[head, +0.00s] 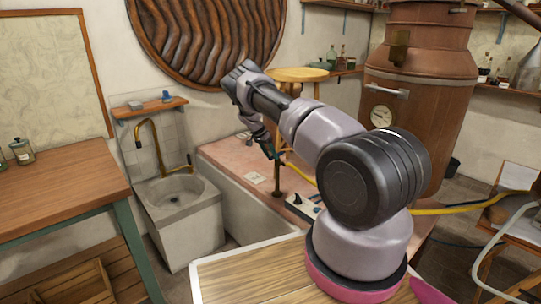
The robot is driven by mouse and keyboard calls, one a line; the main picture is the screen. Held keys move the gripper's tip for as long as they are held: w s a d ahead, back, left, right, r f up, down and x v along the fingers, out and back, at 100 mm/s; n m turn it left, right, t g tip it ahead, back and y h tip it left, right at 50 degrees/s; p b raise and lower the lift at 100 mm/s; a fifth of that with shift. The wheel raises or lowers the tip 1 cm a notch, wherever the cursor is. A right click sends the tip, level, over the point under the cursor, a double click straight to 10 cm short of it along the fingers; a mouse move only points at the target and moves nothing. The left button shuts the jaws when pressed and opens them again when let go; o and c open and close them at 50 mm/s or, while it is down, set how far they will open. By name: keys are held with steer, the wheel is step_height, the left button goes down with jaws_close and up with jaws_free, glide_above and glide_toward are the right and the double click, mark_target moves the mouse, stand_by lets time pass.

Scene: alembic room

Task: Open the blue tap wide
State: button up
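My gripper (270,150) points down at the end of my bent arm, above the pink-topped counter. It is small and partly dark here, so I cannot tell whether its fingers are open or shut. A small teal-blue patch shows right at the fingertips. I cannot tell whether it is the blue tap's handle or part of my gripper. A dark upright post (277,182) stands on the counter just below it. The blue tap is not clearly seen, and neither is any contact with it.
A stone sink (178,200) with a brass faucet (151,146) stands left of the counter (228,158). A wooden table (55,185) is at far left. A large copper still (416,90) stands behind right. A yellow hose (470,207) runs right. A round wooden stool (297,74) is behind.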

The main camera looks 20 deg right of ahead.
steer(key=shift+r, duration=0.1)
steer(key=v, duration=1)
steer(key=shift+a+r, duration=0.2)
steer(key=shift+r, duration=0.05)
steer(key=s+a+r+n+t+y, duration=0.1)
steer(key=s+r+y, duration=0.1)
steer(key=s+r, duration=0.65)
steer(key=s+a+r+t+y, duration=0.15)
steer(key=s+r, duration=0.25)
steer(key=r, duration=0.9)
steer(key=s+a+r+n+t+y, duration=0.1)
steer(key=s+r+y, duration=0.1)
steer(key=s+r, duration=0.6)
steer(key=s+a+r+n+t+y, duration=0.1)
steer(key=s+a+r+n, duration=0.1)
steer(key=s+r, duration=0.4)
steer(key=s+a+r+n+t+y, duration=0.1)
steer(key=s+a+r, duration=0.25)
steer(key=s, duration=0.45)
steer(key=s+a+n+t, duration=0.1)
steer(key=s+a+n, duration=0.1)
steer(key=s, duration=1.3)
steer(key=shift+s+a+f+n, duration=0.3)
steer(key=shift+a+f+n, duration=0.1)
steer(key=shift+f+n, duration=0.1)
